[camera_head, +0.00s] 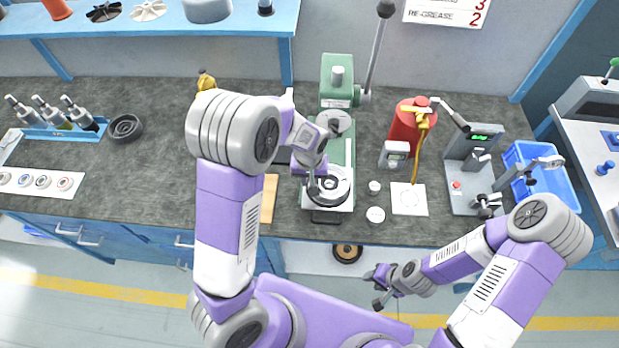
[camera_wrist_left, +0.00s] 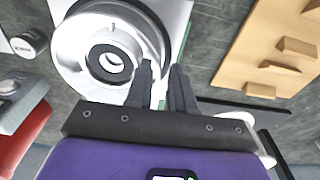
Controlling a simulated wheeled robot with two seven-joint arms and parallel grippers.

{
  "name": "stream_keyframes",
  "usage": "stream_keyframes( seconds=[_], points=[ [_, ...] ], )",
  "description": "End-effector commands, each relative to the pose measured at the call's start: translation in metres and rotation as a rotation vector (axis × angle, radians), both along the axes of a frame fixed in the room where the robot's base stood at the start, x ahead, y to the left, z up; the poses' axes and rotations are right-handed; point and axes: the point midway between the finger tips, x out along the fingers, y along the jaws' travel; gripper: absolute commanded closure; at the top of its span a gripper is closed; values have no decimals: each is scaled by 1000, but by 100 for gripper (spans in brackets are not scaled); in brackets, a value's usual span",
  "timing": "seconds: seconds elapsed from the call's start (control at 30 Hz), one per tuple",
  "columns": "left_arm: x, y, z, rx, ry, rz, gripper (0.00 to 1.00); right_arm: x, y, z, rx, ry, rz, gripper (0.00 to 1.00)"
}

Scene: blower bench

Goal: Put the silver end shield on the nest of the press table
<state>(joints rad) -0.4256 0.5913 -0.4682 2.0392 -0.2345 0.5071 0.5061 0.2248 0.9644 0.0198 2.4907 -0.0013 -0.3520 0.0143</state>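The silver end shield (camera_head: 341,196) is a round pale ring with a raised hub and dark centre. It lies over the front of the green press's table (camera_head: 346,160), and in the left wrist view it fills the upper left (camera_wrist_left: 75,60). My left gripper (camera_head: 318,186) is at its rim; its two dark fingers (camera_wrist_left: 163,85) stand close together, one inside and one outside the rim. The nest under the shield is hidden, so I cannot tell whether the shield is fully seated. My right gripper (camera_head: 376,289) is open and empty, in front of the bench.
The press lever (camera_head: 378,45) rises at the back. A wooden rack (camera_wrist_left: 270,50) lies beside the press.

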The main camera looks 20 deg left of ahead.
Motion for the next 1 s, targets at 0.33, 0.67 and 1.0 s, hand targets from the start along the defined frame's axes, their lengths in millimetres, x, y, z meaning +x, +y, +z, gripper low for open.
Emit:
stream_keyframes(
  seconds=[0.33, 0.67, 1.0],
  points=[
    [-2, -3, 65, -5, -11, -5, 72, 0, 0, 17, 0, 0, 0, 63],
    [-8, -3, 116, -2, -5, -3, 72, 0, 0, 27, 0, 0, 0, 63],
    [-9, -3, 123, -1, -2, -2, 72, 0, 0, 27, 0, 0, 0, 63]
  ],
)
